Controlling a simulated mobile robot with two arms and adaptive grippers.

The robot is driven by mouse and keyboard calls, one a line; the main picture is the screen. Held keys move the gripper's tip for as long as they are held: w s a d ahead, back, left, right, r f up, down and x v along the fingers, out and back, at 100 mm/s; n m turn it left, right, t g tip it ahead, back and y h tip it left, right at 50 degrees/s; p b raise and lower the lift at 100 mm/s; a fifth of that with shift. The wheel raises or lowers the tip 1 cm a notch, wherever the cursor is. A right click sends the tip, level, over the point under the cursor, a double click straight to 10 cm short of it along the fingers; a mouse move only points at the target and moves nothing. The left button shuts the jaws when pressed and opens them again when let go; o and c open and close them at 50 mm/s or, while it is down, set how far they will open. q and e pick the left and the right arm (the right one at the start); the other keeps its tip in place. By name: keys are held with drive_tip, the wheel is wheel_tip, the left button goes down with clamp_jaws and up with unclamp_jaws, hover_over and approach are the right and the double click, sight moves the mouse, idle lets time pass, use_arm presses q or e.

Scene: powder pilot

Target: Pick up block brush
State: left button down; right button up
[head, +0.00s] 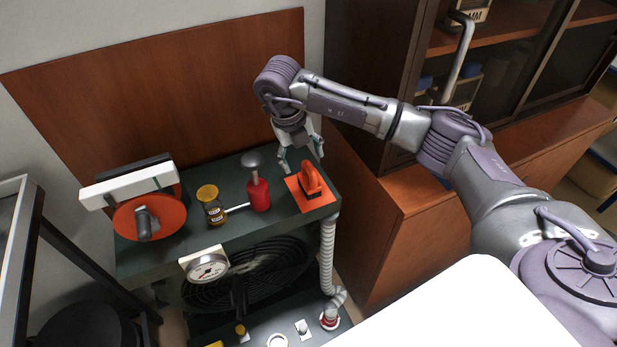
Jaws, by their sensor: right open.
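The block brush (312,178) looks like an orange block with a handle and a dark underside. It stands on an orange square mat (296,191) at the right end of the dark green bench top. My right gripper (302,166) is open, pointing down just above and behind the brush. Its fingers are spread, and I see no contact with the brush. My left gripper is not in view.
A red bottle with a grey knob (259,194) and a yellow-lidded jar (209,203) stand left of the mat. A round orange device (149,217) is further left. A wooden cabinet (400,205) borders the bench on the right.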

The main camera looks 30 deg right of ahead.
sight(304, 166)
wheel_tip(304, 166, down, 2)
drive_tip(key=shift+w+d+f, duration=0.1)
drive_tip(key=shift+w+d, duration=0.05)
drive_tip(key=shift+d+f, duration=0.15)
drive_tip(key=shift+f, duration=0.35)
drive_tip(key=f, duration=0.2)
drive_tip(key=d+f+p, duration=0.1)
drive_tip(key=f, duration=0.1)
drive_tip(key=shift+w+f, duration=0.1)
drive_tip(key=shift+w, duration=0.05)
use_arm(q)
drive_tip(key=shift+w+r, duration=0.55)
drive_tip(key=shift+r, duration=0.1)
use_arm(e)
drive_tip(key=shift+c, duration=0.4)
drive_tip(key=c, duration=1.2)
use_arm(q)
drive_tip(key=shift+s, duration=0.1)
